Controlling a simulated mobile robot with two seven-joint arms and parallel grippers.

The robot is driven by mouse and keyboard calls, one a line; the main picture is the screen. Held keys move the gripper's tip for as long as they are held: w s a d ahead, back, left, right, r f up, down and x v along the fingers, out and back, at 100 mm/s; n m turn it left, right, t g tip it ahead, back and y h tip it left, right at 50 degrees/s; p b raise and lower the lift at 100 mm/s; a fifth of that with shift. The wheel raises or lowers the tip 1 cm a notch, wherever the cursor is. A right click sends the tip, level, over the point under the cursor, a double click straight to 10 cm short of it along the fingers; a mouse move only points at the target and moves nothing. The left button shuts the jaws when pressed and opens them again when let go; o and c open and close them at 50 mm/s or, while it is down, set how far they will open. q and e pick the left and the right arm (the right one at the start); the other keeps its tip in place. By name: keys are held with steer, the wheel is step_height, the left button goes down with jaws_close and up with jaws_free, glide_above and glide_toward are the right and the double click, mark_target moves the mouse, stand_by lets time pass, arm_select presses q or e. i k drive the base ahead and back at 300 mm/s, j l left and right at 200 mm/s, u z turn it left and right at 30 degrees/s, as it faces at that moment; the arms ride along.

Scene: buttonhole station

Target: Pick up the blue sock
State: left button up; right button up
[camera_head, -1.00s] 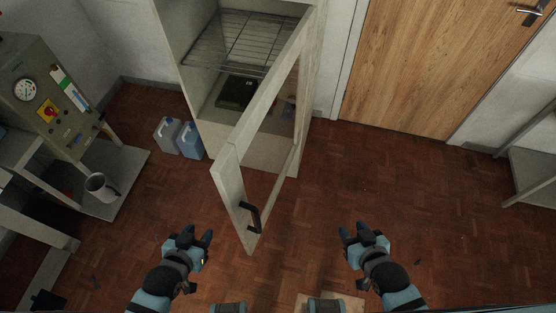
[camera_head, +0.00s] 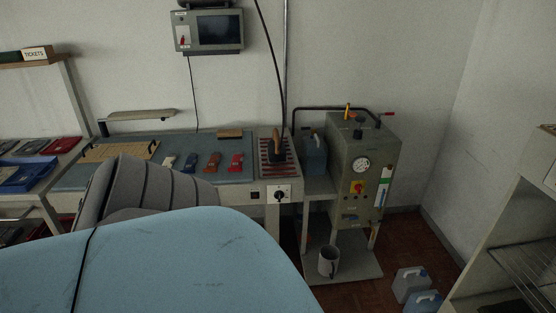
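A small dark blue sock (camera_head: 190,163) lies on the blue-grey top of the workbench (camera_head: 120,146) against the wall. It is in a row, between a pale sock (camera_head: 169,161) on its left and a brown sock (camera_head: 212,162) on its right. A red sock (camera_head: 236,162) lies at the right end of the row. Neither of my grippers shows in the head view now, so whether they are open or shut is hidden.
A flatiron (camera_head: 277,148) stands right of the socks on a striped rest. Jugs (camera_head: 411,284) stand on the floor. Large close shapes block the lower left.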

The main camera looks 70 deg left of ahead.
mark_target(191, 161)
steer(key=u, duration=0.45)
steer(key=k+u, duration=0.15)
steer(key=u, duration=0.25)
steer(key=k+u, duration=0.1)
steer(key=u, duration=0.75)
steer(key=i+l+u, duration=0.1)
steer(key=u, duration=0.65)
steer(key=i+l+u, duration=0.1)
steer(key=u, duration=0.3)
